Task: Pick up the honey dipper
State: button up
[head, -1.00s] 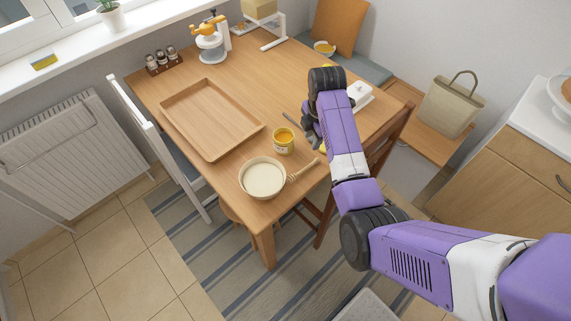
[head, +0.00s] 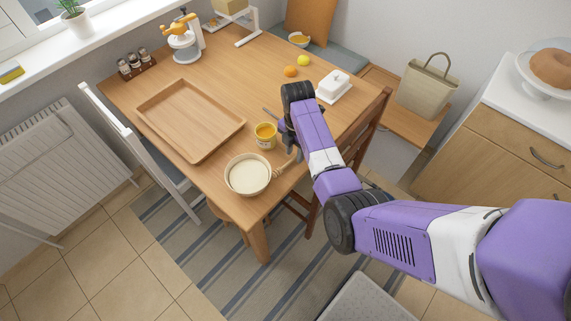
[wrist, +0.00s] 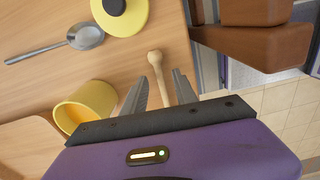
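The honey dipper (head: 283,168) lies on the table beside the white bowl (head: 247,187), its ridged head towards the bowl. Its pale wooden handle (wrist: 157,64) shows in the wrist view, running down between my two fingers. My gripper (wrist: 159,77) is open, with one finger on each side of the handle and a visible gap. The dipper's other end is hidden behind my gripper in the wrist view. In the head view my gripper (head: 297,153) is over the handle end, and my wrist partly covers it.
A yellow pot (head: 265,136) stands close by, with a spoon (wrist: 62,45) and a yellow lid with a black knob (wrist: 130,20) near it. A wooden tray (head: 190,148) lies to the left. A butter dish (head: 334,87) stands behind my arm. A chair (wrist: 255,40) adjoins the table edge.

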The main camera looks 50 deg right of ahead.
jog(key=shift+f, duration=0.65)
grip_shut()
